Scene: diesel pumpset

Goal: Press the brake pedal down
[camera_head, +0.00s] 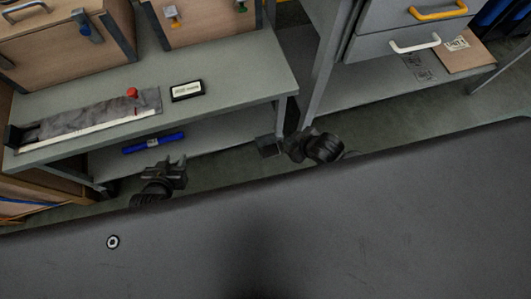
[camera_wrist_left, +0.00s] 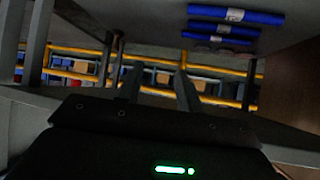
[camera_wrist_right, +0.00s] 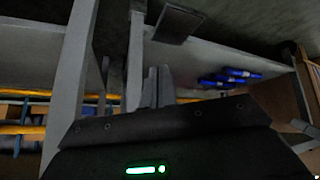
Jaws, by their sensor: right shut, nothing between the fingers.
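A small dark flat plate (camera_head: 268,146), which looks like the brake pedal, sits low by the front right leg of the bench. It also shows in the right wrist view (camera_wrist_right: 176,24), beyond the fingertips and slightly to their right. My right gripper (camera_head: 291,145) is shut and empty, just right of the plate; I cannot tell whether they touch. Its fingers are together in the right wrist view (camera_wrist_right: 157,72). My left gripper (camera_head: 178,172) is in front of the bench, left of the plate. Its fingers are apart and empty in the left wrist view (camera_wrist_left: 150,75).
The grey bench (camera_head: 235,75) bears a red-knobbed item (camera_head: 132,93) and a labelled black box (camera_head: 187,91). Blue rolls (camera_head: 153,143) lie on its lower shelf. A drawer cabinet (camera_head: 400,55) stands at the right. The floor (camera_head: 230,160) between is open.

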